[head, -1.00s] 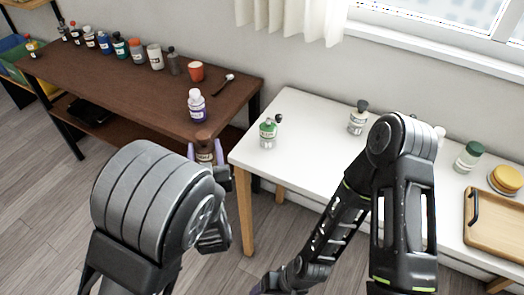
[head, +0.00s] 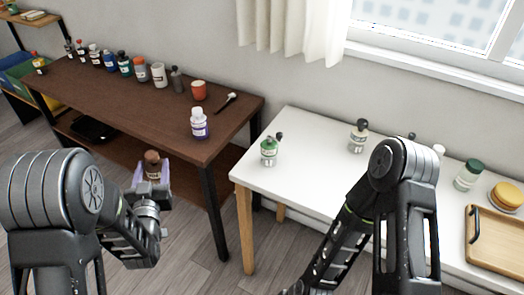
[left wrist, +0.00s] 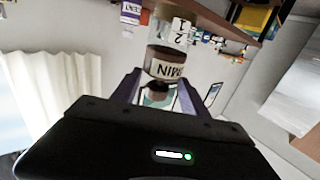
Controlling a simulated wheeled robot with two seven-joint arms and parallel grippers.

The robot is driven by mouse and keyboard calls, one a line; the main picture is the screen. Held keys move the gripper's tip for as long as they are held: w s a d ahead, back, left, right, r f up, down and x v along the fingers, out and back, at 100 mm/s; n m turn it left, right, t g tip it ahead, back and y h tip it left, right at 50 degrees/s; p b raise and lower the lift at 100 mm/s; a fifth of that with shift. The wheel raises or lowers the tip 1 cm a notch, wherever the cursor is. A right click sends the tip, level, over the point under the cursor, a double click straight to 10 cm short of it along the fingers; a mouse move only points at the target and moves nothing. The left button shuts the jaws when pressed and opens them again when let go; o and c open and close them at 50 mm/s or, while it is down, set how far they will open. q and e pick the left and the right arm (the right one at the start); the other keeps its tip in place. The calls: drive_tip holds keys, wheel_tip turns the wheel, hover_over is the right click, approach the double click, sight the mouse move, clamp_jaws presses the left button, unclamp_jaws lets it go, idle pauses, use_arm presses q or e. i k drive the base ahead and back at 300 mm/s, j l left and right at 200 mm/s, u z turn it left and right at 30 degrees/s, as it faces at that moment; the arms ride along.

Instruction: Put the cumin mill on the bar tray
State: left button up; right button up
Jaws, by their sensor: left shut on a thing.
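The cumin mill (head: 152,158) is a small jar with a brown top, held upright in my left gripper (head: 152,172) in front of the dark table. In the left wrist view, the mill (left wrist: 166,66) is between the two purple fingers, and its label shows the letters "MIN". The bar tray (head: 490,262) appears to be the wooden tray with a dark handle at the right end of the white table, far from my left gripper. The visible part of the tray is empty. My right arm reaches down over the white table's front, with its gripper outside the frame.
A purple-labelled bottle (head: 199,124) stands near the front right of the dark table (head: 110,100), with several bottles behind. A gap separates the tables.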

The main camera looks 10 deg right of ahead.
sight(497, 241)
drive_tip(key=k, duration=0.6)
drive_tip(key=z, duration=4.3)
drive_tip(key=k+j, duration=0.65)
drive_tip(key=j, duration=0.15)
drive_tip(key=k+j, duration=0.65)
drive_tip(key=j, duration=0.1)
